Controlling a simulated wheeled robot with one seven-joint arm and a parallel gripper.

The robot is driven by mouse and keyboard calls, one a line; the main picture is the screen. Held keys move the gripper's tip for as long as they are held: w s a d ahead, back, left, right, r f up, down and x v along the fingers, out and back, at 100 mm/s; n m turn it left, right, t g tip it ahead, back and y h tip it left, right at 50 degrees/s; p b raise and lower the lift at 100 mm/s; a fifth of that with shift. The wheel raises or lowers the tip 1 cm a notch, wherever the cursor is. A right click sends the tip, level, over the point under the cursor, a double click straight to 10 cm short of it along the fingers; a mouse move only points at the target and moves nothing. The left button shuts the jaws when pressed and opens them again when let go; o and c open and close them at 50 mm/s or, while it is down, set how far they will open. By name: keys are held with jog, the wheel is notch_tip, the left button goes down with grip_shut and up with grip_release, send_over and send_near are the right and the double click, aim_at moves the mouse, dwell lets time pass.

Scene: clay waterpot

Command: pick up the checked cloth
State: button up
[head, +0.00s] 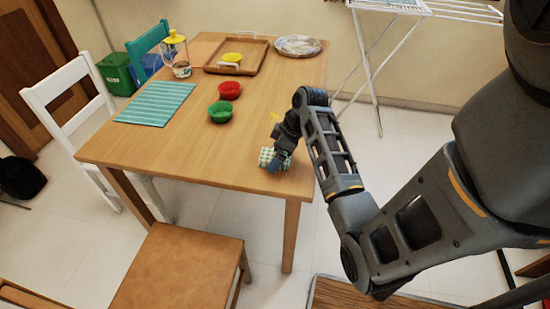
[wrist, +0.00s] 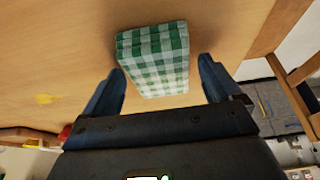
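The checked cloth (head: 266,156) is a folded green-and-white block near the right front edge of the wooden table. In the wrist view the cloth (wrist: 153,60) lies just beyond and partly between my fingertips. My gripper (wrist: 162,82) is open, with one blue finger on either side of the cloth's near end. A gap shows between the cloth and each finger. In the head view my gripper (head: 277,161) is low over the table at the cloth and hides part of it.
The wooden table (head: 190,140) is bare around the cloth. A green bowl (head: 220,112), a red bowl (head: 230,89), a striped teal mat (head: 156,103), a glass jug (head: 176,56), a tray (head: 212,64) and a plate (head: 298,45) stand farther back. A chair (head: 180,272) is in front.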

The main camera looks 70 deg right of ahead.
aim_at(270, 154)
jog(key=c, duration=1.1)
jog(key=shift+o, duration=0.2)
jog(key=shift+r, duration=0.1)
notch_tip(270, 154, up, 4)
jog(key=shift+w+f, duration=0.1)
jog(key=s+d+r+p, duration=0.1)
jog(key=s+d+r, duration=0.4)
jog(key=s, duration=0.5)
jog(key=shift+v, duration=1.1)
jog(key=shift+w+d, duration=0.15)
jog(key=shift+w, duration=0.05)
